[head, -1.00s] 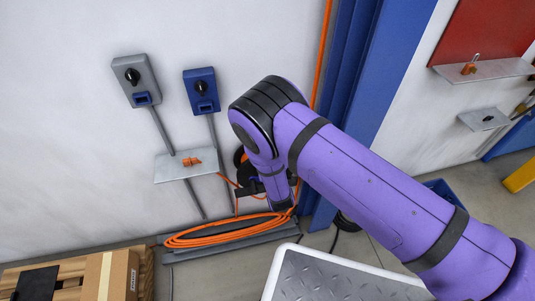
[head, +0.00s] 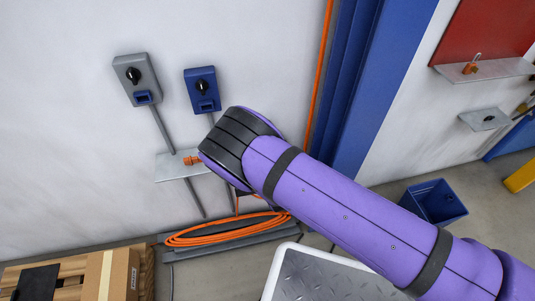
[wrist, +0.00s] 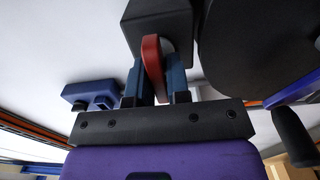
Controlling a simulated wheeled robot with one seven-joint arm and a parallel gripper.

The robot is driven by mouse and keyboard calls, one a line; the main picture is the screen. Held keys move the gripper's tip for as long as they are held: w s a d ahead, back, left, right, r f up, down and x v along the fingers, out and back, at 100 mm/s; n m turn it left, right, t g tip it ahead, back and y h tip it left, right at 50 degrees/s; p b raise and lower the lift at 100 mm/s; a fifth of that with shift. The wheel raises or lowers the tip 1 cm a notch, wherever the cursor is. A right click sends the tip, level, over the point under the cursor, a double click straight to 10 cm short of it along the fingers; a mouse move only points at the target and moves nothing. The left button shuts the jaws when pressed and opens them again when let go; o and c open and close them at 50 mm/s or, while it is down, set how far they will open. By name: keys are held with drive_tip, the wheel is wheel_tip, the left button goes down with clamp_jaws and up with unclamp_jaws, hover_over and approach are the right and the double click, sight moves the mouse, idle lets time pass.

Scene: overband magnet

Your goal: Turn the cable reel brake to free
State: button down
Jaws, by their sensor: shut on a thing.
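In the wrist view a red lever (wrist: 152,54), which looks like the brake handle, stands out from a dark box (wrist: 160,18). My gripper (wrist: 155,76) has its two blue fingers on either side of the lever and is shut on it. The lever looks close to upright in that picture, tilted slightly. A large dark disc (wrist: 255,45), likely the cable reel, is just right of the box, with a black crank grip (wrist: 293,137) below it. In the head view my arm hides the gripper, lever and reel. No brake markings can be read.
A grey switch box (head: 136,75) and a blue switch box (head: 202,86) are on the wall. A small shelf (head: 172,172) holds an orange item. An orange cable coil (head: 220,237) lies low by the wall. A blue bin (head: 436,203) stands right of my arm.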

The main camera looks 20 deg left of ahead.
idle(0.4)
drive_tip(key=c, duration=1.2)
unclamp_jaws()
drive_tip(key=shift+o, duration=0.2)
drive_tip(key=v, duration=1.1)
drive_tip(key=shift+a, duration=0.1)
